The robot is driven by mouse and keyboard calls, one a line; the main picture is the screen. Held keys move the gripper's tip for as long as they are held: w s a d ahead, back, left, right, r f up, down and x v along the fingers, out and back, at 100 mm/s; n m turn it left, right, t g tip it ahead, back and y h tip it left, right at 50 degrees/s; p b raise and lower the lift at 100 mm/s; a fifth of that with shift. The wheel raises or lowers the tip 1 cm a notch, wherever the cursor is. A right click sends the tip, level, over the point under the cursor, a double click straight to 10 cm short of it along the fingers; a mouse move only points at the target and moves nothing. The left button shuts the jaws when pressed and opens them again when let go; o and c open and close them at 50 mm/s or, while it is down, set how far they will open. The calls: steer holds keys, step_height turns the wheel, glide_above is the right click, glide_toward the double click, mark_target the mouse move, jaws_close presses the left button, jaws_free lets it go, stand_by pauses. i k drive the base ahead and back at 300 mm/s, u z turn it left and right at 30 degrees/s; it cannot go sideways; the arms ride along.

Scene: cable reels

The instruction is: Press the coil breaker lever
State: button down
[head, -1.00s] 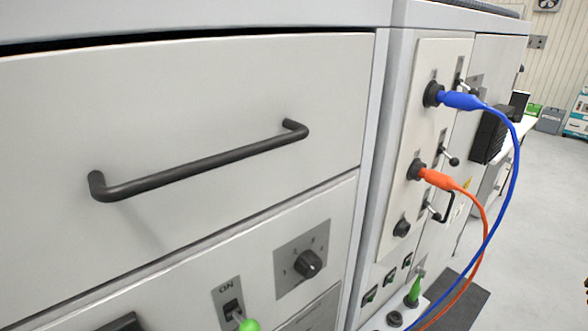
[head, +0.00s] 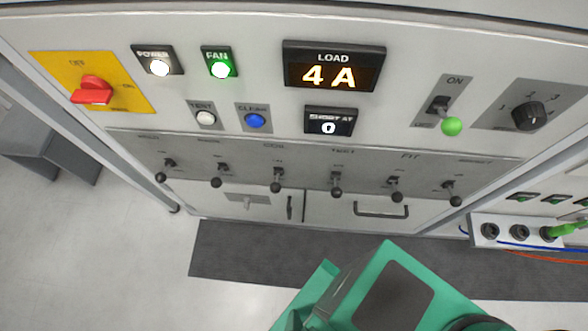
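The coil breaker lever (head: 276,182) is the third from the left in a row of black ball-ended levers. It sits under a label that reads COIL, on the grey strip (head: 310,158) of the panel in the head view. Its ball hangs down from the mount, like those of its neighbours. The levers on either side, under a blurred label (head: 217,178) and under TEST (head: 336,188), stand apart from it. A green part of my arm shows at the bottom, well below the levers. My gripper's fingers are not visible.
A dark mat (head: 240,254) lies on the floor below. Cables run at right.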

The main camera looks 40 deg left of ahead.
mark_target(274, 187)
steer(key=u, duration=0.5)
steer(key=k, duration=0.15)
steer(key=u, duration=1.2)
